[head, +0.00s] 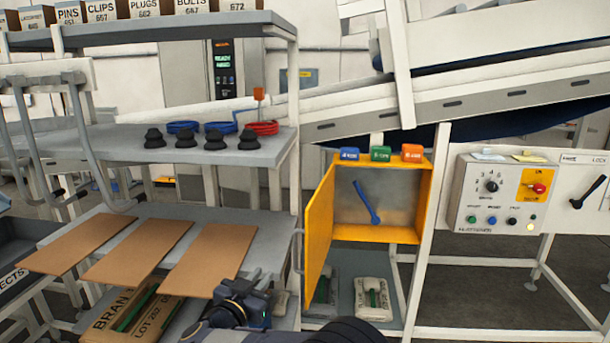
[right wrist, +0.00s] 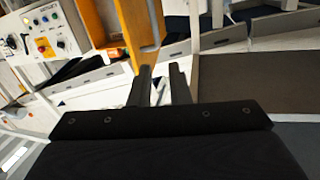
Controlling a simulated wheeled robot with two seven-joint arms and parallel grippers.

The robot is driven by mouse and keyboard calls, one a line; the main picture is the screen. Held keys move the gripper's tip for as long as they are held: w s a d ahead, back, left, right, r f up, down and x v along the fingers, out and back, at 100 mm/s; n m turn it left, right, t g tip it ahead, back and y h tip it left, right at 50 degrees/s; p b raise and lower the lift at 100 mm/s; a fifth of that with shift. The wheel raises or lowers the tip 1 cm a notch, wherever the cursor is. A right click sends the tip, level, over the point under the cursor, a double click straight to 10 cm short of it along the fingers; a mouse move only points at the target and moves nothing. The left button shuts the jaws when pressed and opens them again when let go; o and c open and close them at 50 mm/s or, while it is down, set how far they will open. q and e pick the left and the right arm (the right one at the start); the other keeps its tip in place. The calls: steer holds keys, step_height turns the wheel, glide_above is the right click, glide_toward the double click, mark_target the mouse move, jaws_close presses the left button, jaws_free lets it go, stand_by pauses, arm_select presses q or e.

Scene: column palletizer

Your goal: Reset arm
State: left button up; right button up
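My right gripper (head: 243,292) is low in the head view, in front of the right end of the lower shelf and near the rightmost brown sheet (head: 211,258). In the right wrist view its two dark fingers (right wrist: 161,84) stand apart with a narrow gap and nothing between them. The brown sheet beside it in that view (right wrist: 240,78) does not appear gripped. My right arm reaches in from the bottom. My left gripper is not in view.
An orange cabinet (head: 428,200) stands open, its door (head: 319,235) swung toward me, with a blue lever (head: 366,202) inside. A control box (head: 500,195) stands at right. A carton (head: 120,320) lies under the sheets. Black knobs (head: 185,139) sit on the grey shelf (head: 110,150).

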steer(key=w+d+r+n+y, duration=0.1)
steer(key=w+d+r+y, duration=0.2)
steer(key=d+r+y, duration=0.6)
steer(key=s+d+r+n+g+y, duration=0.2)
steer(key=s+d+r, duration=0.1)
steer(key=s+d, duration=0.65)
steer(key=s+d+f+g, duration=0.3)
steer(key=s+d+f, duration=0.1)
steer(key=s, duration=0.6)
steer(key=s+d+f+g, duration=0.2)
steer(key=s+d+f, duration=0.2)
steer(key=s, duration=0.7)
steer(key=s+d+f+g, duration=0.3)
steer(key=s+f, duration=0.4)
steer(key=s, duration=0.3)
steer(key=shift+s+d+f+g+h, duration=0.15)
steer(key=shift+d+f+g+h, duration=0.2)
steer(key=shift+d, duration=0.35)
